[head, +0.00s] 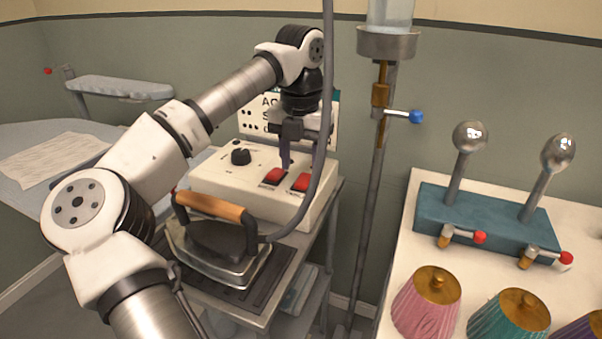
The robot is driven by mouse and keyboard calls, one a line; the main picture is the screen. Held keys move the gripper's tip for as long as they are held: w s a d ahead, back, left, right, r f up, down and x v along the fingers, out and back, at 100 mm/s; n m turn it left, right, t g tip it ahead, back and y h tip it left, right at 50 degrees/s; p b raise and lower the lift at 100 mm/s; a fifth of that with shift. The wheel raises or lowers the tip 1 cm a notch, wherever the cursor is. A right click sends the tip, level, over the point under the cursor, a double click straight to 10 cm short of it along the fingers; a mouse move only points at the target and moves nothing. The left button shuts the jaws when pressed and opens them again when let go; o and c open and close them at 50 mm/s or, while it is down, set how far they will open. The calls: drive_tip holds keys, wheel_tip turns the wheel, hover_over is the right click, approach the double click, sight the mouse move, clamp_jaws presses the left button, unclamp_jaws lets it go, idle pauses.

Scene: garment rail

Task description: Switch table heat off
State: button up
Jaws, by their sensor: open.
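A cream control box (215,174) stands on a small metal stand in the middle of the head view. It has a black round knob (241,156) at its left and two red rocker switches, a left one (273,176) and a right one (301,182). My gripper (286,160) points down just above the left red switch, with its fingertips close to it. I cannot tell whether they touch. It is open and holds nothing. Which switch belongs to the table heat cannot be read. A sign behind the box is partly hidden by my arm.
An iron (215,245) with a wooden handle sits on a dark mat in front of the box. A grey hose (327,100) hangs close to my gripper. A pole (374,190) with a blue valve stands right. The white table (400,270) holds pleated shades. An ironing table lies left.

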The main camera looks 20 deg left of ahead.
sight(301, 184)
drive_tip(key=shift+f, duration=1.75)
drive_tip(key=c, duration=1)
drive_tip(key=p, duration=0.1)
drive_tip(key=r+g+p, duration=0.1)
drive_tip(key=p, duration=0.1)
drive_tip(key=shift+w, duration=0.2)
drive_tip(key=shift+w+f+g+p, duration=0.1)
drive_tip(key=shift+w+g+p, duration=0.1)
drive_tip(key=shift+g+p, duration=0.55)
drive_tip(key=shift+f+g+p, duration=0.25)
drive_tip(key=shift+p, duration=0.2)
drive_tip(key=o, duration=1)
